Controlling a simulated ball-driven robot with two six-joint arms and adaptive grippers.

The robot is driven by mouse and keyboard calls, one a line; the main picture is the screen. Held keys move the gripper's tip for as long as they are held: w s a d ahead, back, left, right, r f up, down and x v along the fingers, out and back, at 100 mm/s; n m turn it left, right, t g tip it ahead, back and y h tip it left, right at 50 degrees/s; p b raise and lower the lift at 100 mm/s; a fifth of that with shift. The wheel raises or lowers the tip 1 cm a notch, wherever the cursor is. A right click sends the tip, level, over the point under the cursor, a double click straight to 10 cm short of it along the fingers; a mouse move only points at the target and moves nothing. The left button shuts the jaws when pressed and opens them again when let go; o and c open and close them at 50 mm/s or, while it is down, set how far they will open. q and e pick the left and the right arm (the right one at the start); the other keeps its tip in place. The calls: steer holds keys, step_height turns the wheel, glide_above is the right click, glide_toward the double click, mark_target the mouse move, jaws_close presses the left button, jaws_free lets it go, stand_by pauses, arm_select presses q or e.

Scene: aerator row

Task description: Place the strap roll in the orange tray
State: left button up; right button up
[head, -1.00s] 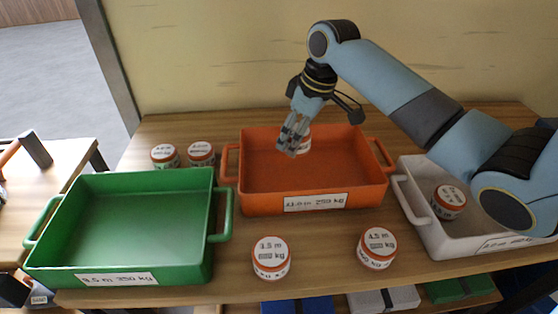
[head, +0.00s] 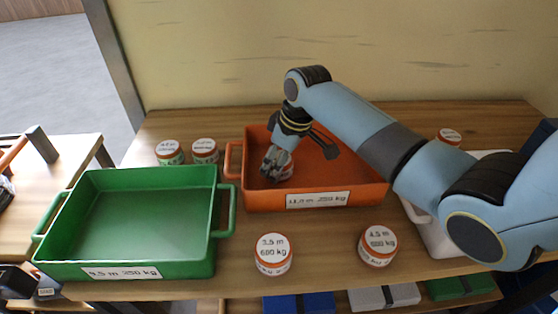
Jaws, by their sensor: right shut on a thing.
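The orange tray (head: 340,193) stands mid-table with a white label on its front wall. My right gripper (head: 270,172) reaches down inside the left part of this tray. It is shut on a strap roll (head: 286,163), white-topped with an orange edge, mostly hidden by the fingers. I cannot tell whether the roll touches the tray floor. My left gripper is not in view.
A green tray (head: 150,262) stands empty at left, with two rolls (head: 168,152) (head: 204,150) behind it. Two more rolls (head: 273,253) (head: 377,245) stand in front. A white tray (head: 428,236) is partly behind my right arm; another roll (head: 449,136) stands behind it.

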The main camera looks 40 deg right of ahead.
steer(key=o, duration=1.3)
steer(key=shift+r, duration=0.1)
steer(key=v, duration=1.2)
